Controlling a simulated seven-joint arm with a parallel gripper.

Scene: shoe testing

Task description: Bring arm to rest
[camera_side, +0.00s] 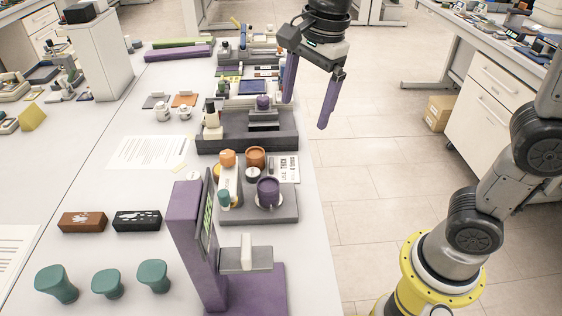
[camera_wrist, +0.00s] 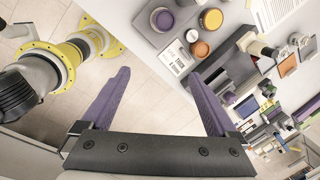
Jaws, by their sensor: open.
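My gripper (camera_side: 308,98) hangs over the right edge of the white table in the side view, above the floor. Its two purple fingers are spread wide apart with nothing between them. In the wrist view my gripper (camera_wrist: 160,100) also shows open and empty, with the floor and the table edge beyond it. It touches nothing that I can see.
The white table (camera_side: 90,170) holds a purple test stand (camera_side: 190,240), a grey tray (camera_side: 285,212) with a purple cup (camera_side: 268,191), a dark stepped block (camera_side: 240,140) and several teal pieces (camera_side: 107,283).

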